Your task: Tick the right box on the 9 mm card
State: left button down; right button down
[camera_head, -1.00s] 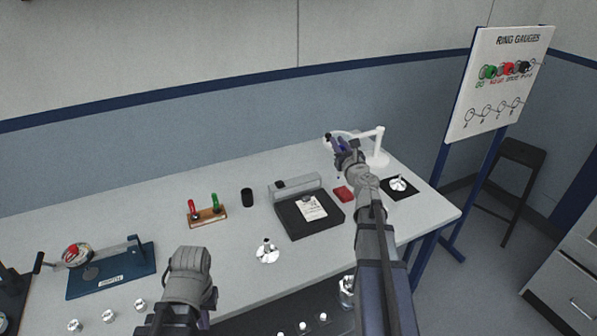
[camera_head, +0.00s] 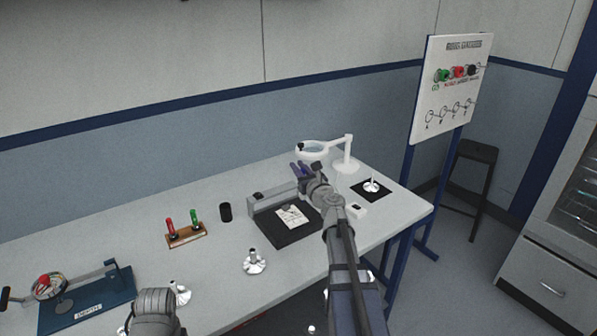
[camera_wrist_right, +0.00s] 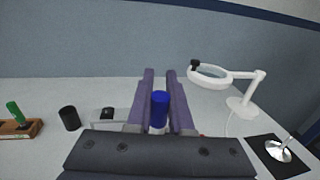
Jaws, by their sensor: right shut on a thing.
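My right gripper (camera_head: 301,171) is raised over the back of the bench, just behind the black tray (camera_head: 290,238). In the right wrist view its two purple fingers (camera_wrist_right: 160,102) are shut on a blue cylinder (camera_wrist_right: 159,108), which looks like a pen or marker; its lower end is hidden. A white card (camera_head: 292,217) with dark print lies on the black tray, with the gripper apart from it. Its print and boxes are too small to read. Of my left arm only a grey link shows at the bottom left; its gripper is out of view.
A white magnifier lamp (camera_head: 347,153) stands behind and right of the right gripper. A small white box (camera_head: 355,208) and a black mat (camera_head: 371,188) lie to the right. A black cup (camera_head: 225,212), a wooden stand (camera_head: 186,236) and a metal part (camera_head: 255,262) are to the left.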

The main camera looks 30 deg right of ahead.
jog(key=shift+f+b, duration=2.9)
jog(key=shift+f, duration=0.05)
jog(key=shift+f+b, duration=0.5)
jog(key=shift+r, duration=0.1)
notch_tip(320, 180, up, 7)
jog(key=p, duration=0.7)
dwell(0.7)
